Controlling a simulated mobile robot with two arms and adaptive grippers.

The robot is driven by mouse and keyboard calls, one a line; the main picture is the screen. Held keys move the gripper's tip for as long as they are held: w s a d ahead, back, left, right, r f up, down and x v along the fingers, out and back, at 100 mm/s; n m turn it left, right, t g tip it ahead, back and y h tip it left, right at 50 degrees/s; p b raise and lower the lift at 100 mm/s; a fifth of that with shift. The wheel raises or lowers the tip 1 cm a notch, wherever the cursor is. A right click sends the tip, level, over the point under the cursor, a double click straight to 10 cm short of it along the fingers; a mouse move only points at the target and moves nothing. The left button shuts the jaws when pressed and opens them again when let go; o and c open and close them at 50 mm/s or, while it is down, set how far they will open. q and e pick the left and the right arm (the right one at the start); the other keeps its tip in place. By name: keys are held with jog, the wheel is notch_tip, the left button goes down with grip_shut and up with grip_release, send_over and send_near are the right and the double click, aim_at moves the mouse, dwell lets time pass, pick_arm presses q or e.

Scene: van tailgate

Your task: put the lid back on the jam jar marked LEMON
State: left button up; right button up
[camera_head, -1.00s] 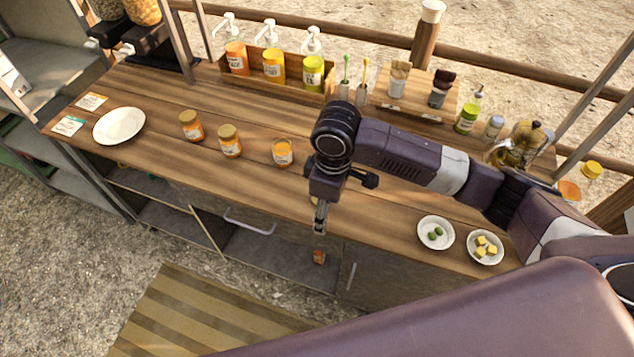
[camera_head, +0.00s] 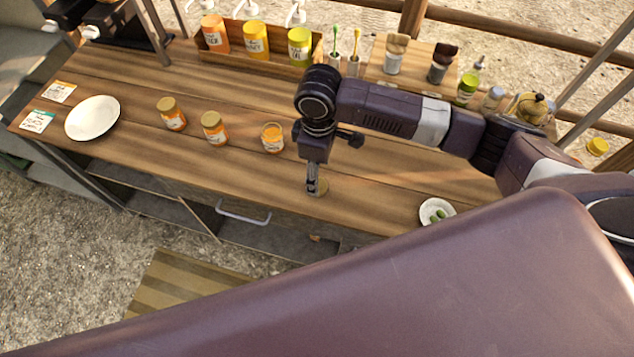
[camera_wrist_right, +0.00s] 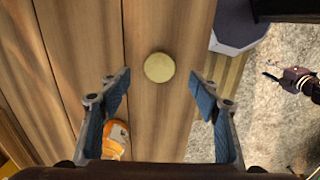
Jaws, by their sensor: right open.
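A round golden lid (camera_wrist_right: 159,67) lies flat on the wooden counter near its front edge; it also shows in the head view (camera_head: 320,188), partly hidden by my right gripper (camera_head: 314,190). That gripper points down, open and empty, its fingers spread in the wrist view (camera_wrist_right: 160,88) with the lid beyond and between them, apart from both. An open jar (camera_head: 272,139) with orange contents stands behind and left of the gripper. A dark gripper-like part, likely my left gripper (camera_wrist_right: 268,76), shows in the wrist view.
A white plate (camera_head: 92,118) and cards (camera_head: 36,121) lie at the left. A bottle rack (camera_head: 270,66) and a brush stand (camera_head: 420,84) line the back. A small dish (camera_head: 436,212) with green pieces is at the right.

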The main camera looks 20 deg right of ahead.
jog(key=shift+f+p, duration=0.3)
notch_tip(320, 180, down, 4)
jog(key=shift+w+a+r+p, duration=0.1)
jog(key=shift+r+p, duration=0.1)
jog(key=shift+p, duration=0.4)
jog(key=shift+f, duration=0.45)
pick_arm(q)
jog(key=shift+w+d+r, duration=0.1)
jog(key=shift+w+r, duration=0.15)
jog(key=shift+r, duration=0.25)
jog(key=shift+w+r, duration=0.2)
jog(key=shift+r, duration=0.3)
jog(key=shift+w, duration=0.2)
pick_arm(e)
jog(key=shift+c, duration=0.6)
pick_arm(q)
jog(key=shift+w, duration=0.15)
pick_arm(e)
jog(key=c, duration=0.7)
